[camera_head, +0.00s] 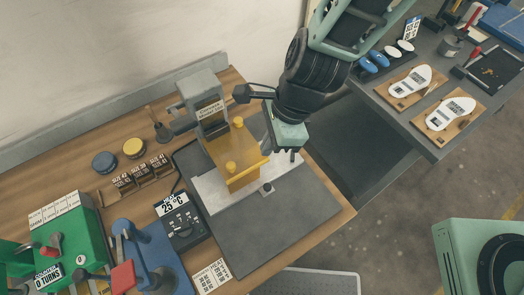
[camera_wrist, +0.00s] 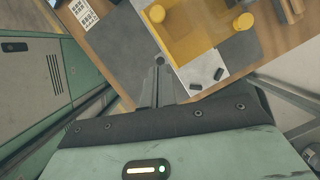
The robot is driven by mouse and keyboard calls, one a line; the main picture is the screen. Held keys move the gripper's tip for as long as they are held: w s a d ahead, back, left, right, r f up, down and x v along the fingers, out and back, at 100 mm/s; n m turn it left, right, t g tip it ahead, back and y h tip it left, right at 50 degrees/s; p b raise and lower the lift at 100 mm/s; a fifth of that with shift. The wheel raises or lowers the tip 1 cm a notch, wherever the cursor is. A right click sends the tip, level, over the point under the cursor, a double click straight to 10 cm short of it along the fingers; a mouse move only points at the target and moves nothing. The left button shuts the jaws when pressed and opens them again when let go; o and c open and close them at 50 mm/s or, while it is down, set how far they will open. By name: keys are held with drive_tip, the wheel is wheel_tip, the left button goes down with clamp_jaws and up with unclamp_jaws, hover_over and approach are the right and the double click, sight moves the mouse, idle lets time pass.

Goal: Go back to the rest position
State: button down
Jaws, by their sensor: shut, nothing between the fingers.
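My gripper (camera_head: 292,156) hangs at the right end of the wooden workbench (camera_head: 336,208), in the head view just right of a yellow transparent guard box (camera_head: 232,160) with round yellow knobs. It is shut with nothing between the fingers. In the wrist view the closed fingers (camera_wrist: 159,68) point toward a grey mat and the light metal plate (camera_wrist: 193,76); the yellow guard box (camera_wrist: 190,28) is beyond them. I cannot tell the exact height of the fingertips above the bench.
A grey stamping press (camera_head: 203,92) stands behind the guard box. A control box reading 25 °C (camera_head: 182,220), a blue device (camera_head: 150,260) and a green machine (camera_head: 68,240) stand to the left. White insole forms (camera_head: 410,82) lie on the grey table at the right. The dark mat (camera_head: 265,232) is clear.

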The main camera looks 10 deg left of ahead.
drive_tip(key=v, duration=0.5)
drive_tip(key=s+d+n+h+b, duration=0.1)
drive_tip(key=s+d+n+b, duration=0.1)
drive_tip(key=n, duration=0.5)
drive_tip(key=s+d+n+h+b, duration=0.1)
drive_tip(key=s+d+n+b, duration=0.2)
drive_tip(key=d+n+b, duration=0.2)
drive_tip(key=s+d+n+t+b, duration=0.1)
drive_tip(key=s+d+n+b, duration=0.2)
drive_tip(key=d+n, duration=0.4)
drive_tip(key=f+n, duration=0.1)
drive_tip(key=n, duration=0.2)
drive_tip(key=shift+d+h+b, duration=0.2)
drive_tip(key=shift+h+b, duration=0.15)
drive_tip(key=shift+h, duration=0.05)
